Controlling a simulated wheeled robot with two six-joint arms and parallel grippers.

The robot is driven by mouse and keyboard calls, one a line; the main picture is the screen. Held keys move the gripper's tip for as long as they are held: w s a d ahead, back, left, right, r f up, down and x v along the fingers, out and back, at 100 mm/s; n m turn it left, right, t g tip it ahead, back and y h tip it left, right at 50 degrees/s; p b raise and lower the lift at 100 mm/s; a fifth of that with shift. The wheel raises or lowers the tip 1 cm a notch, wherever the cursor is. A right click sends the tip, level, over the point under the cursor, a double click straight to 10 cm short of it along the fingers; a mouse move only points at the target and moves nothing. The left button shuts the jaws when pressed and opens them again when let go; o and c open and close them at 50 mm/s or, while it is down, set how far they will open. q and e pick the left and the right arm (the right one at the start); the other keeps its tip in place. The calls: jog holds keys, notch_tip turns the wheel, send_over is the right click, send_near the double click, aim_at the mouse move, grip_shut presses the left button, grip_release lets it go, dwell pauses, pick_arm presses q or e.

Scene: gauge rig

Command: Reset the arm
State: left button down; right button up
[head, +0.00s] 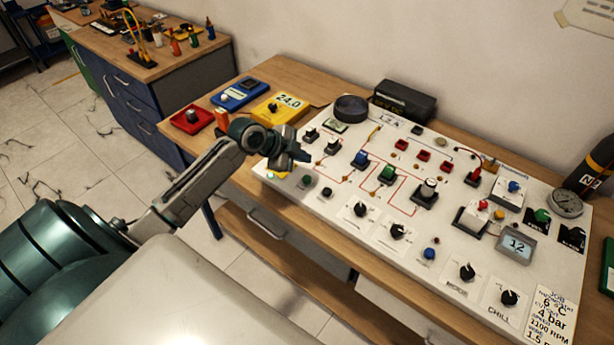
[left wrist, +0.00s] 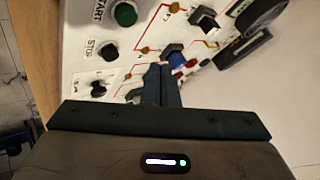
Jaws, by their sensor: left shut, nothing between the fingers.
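My left arm comes in from the left in the head view. Its gripper (head: 299,154) is over the left edge of the white control panel (head: 330,192), near the black switches there. The fingers are shut with nothing between them. In the left wrist view the closed fingers (left wrist: 161,84) point at the panel, near a blue-capped switch (left wrist: 176,58) and a green START button (left wrist: 125,14). I cannot tell whether the fingertips touch anything. My right gripper is not in view.
The panel lies on a wooden bench with a yellow meter (head: 278,108), a blue device (head: 239,94) and a red box (head: 191,119) at its left. A black box (head: 404,101) stands behind. A dark N2 cylinder (head: 598,165) and a round gauge (head: 565,203) are at right.

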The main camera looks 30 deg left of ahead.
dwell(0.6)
pick_arm(q)
jog(key=s+d+f, duration=0.1)
jog(key=s, duration=0.1)
jog(key=s+d+f+n, duration=0.1)
jog(key=s+d+f, duration=0.1)
jog(key=s+d+f+n+g, duration=0.1)
jog(key=s+f, duration=0.1)
jog(key=shift+s+d+f+y, duration=0.1)
jog(key=shift+s+d+y, duration=0.15)
jog(key=shift+d+y, duration=0.05)
jog(key=s+d+f+n+g+y, duration=0.1)
jog(key=s+d+n+g+y, duration=0.15)
jog(key=s+n, duration=0.65)
jog(key=s+d+f+n+g+y, duration=0.1)
jog(key=s+d+n+y, duration=0.15)
jog(key=s, duration=1.35)
notch_tip(320, 180, down, 32)
jog(key=a+g+b, duration=0.1)
jog(key=a+b, duration=0.1)
jog(key=b, duration=0.2)
jog(key=s+a+f+b, duration=0.1)
jog(key=s+f, duration=0.8)
jog(key=f, duration=0.3)
jog(key=s+f+g+b, duration=0.1)
jog(key=s+f, duration=0.8)
jog(key=f, duration=0.3)
jog(key=shift+s+a+n+b, duration=0.2)
jog(key=shift+a+n+b, duration=0.2)
jog(key=shift+n, duration=0.05)
